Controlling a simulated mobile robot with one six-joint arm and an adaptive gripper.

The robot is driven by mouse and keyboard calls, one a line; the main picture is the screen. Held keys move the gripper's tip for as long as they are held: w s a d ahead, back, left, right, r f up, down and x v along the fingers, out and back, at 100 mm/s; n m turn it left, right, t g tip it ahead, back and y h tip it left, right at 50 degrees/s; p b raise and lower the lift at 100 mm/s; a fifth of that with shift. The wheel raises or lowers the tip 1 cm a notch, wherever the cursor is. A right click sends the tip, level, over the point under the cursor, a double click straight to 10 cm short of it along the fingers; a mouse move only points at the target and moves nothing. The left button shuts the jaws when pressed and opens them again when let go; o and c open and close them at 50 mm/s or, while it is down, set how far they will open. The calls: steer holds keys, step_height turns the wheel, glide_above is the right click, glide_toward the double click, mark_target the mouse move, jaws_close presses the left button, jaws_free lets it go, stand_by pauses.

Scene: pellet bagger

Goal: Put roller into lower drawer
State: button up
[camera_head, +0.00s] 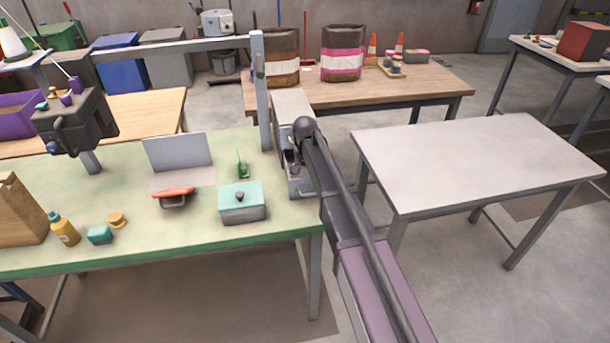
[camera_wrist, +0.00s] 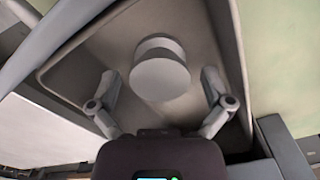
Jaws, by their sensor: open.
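A pale, round-ended piece (camera_wrist: 160,80), which looks like the roller, is in the wrist view inside a grey tray-like container (camera_wrist: 232,50). My gripper (camera_wrist: 160,76) is open, with one finger on each side of the piece and visible gaps between. I cannot tell whether the piece rests on the container's floor or whether the container is the lower drawer. In the head view my arm reaches to a grey unit (camera_head: 302,188) at the right end of the green table. My arm hides much of that unit, and the roller cannot be made out there.
The green table (camera_head: 150,250) holds a teal box (camera_head: 242,203), a red-handled tool (camera_head: 174,195) and a yellow bottle (camera_head: 63,229). A bare pale table (camera_head: 475,165) stands at right. A wooden table (camera_head: 420,84) with sacks is behind. A grey post (camera_head: 261,95) rises beside my arm.

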mark_target(305, 173)
steer(key=shift+r, duration=0.1)
step_height(305, 173, up, 12)
steer(key=p, duration=1.2)
stand_by(1.0)
steer(key=s+d+n, duration=0.2)
steer(key=s+d, duration=2.1)
steer(key=s, duration=0.3)
steer(key=shift+s, duration=0.25)
